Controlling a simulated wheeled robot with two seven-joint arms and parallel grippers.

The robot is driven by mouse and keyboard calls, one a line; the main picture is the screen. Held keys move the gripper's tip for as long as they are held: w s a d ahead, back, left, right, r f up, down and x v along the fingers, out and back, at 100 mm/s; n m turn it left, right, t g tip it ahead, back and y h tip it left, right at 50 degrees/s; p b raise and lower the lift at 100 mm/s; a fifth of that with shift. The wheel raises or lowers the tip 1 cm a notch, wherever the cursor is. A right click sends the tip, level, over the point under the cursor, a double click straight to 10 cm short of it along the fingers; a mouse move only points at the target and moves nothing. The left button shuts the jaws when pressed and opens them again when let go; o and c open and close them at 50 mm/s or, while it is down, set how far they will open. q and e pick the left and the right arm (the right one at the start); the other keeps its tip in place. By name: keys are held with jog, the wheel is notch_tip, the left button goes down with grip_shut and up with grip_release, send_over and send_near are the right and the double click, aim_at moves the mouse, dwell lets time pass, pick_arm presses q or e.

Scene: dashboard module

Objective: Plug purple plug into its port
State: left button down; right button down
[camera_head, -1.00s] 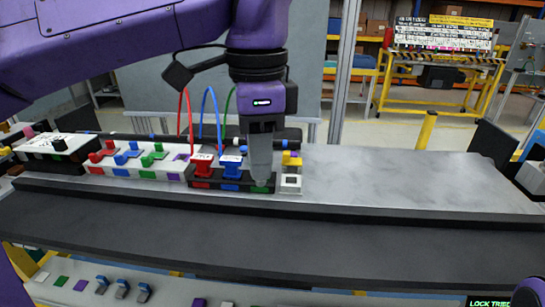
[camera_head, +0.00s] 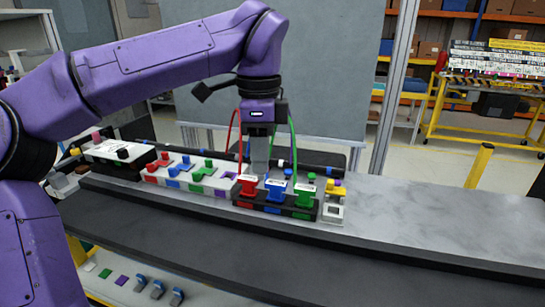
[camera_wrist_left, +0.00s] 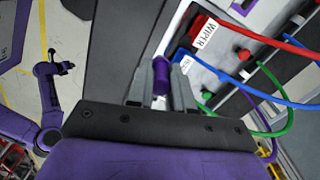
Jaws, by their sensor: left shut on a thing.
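My left gripper (camera_head: 258,170) points down over the row of connectors, behind the red and blue plugs in the head view. In the left wrist view, its fingers (camera_wrist_left: 161,88) are shut on the purple plug (camera_wrist_left: 161,72). The plug is hidden behind the fingers and red plug in the head view. A purple cable (camera_wrist_left: 264,108) shows in the wrist view.
Red (camera_head: 247,187), blue (camera_head: 274,190) and green (camera_head: 304,194) plugs stand in the black block (camera_head: 275,212). Red and green cables rise beside my gripper. A black-and-white box (camera_head: 117,153) stands at left. The bench is clear at right.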

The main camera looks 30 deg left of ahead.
pick_arm(q)
jog(key=w+a+p, duration=0.4)
jog(key=w+a, duration=0.1)
jog(key=a, duration=0.8)
jog(key=shift+w+a+p, duration=0.15)
jog(key=shift+a+p, duration=0.1)
jog(key=shift+p, duration=0.1)
notch_tip(320, 180, down, 6)
jog(key=b, duration=0.6)
jog(key=shift+r, duration=0.1)
jog(key=shift+b, duration=0.55)
dwell(1.1)
dwell(0.4)
jog(key=shift+f+b, duration=0.4)
jog(key=shift+b, duration=0.05)
